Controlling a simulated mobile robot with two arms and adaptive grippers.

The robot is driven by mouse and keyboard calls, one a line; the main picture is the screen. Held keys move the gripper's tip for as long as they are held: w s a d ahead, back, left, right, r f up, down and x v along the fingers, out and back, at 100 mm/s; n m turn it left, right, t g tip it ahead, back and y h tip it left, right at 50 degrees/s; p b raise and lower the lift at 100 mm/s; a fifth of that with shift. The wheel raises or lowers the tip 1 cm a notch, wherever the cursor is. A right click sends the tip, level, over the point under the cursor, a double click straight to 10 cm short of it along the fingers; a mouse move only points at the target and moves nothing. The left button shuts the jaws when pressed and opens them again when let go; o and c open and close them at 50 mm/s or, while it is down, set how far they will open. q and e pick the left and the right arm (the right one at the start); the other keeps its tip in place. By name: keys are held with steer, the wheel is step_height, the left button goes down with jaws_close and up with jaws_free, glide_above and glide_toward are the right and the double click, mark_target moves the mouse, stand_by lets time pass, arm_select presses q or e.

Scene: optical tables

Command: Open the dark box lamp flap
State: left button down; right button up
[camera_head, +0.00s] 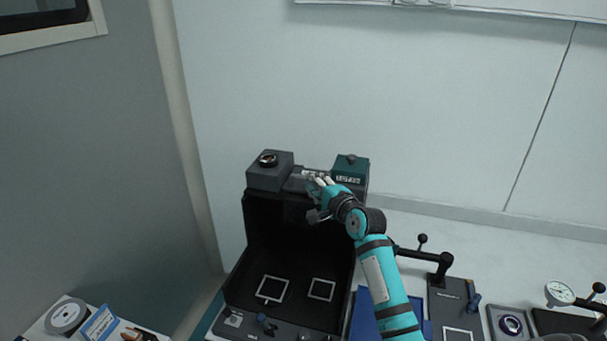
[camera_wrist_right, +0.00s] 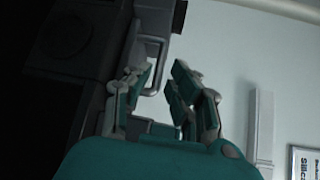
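The dark box (camera_head: 255,222) stands open at the front, its black interior facing me. On its top sit a grey block with a round lens (camera_head: 269,170), a teal block with a label (camera_head: 351,169) and a low grey part between them, partly hidden by my right gripper. My right gripper (camera_head: 316,190) is at the upper front edge of the box. In the wrist view its two fingers (camera_wrist_right: 163,86) are apart, with a metal loop handle (camera_wrist_right: 157,62) just beyond the fingertips. I cannot tell whether they touch it. The left gripper is not in view.
Two white square outlines mark the box floor (camera_head: 296,300). Right of my arm stand a black lever device (camera_head: 440,262), a round lens mount (camera_head: 511,325) and a dial gauge (camera_head: 560,293). A tape roll (camera_head: 67,315) lies at lower left. A wall is behind the box.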

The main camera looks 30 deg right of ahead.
steer(key=shift+w+d+f+p, duration=0.1)
steer(key=shift+w+f+p, duration=0.1)
steer(key=shift+w, duration=1.1)
steer(key=shift+w+d+f+p, duration=0.1)
steer(key=shift+w+p, duration=0.05)
steer(key=shift+w, duration=1.1)
steer(key=shift+c, duration=0.3)
jaws_close()
steer(key=shift+f, duration=0.1)
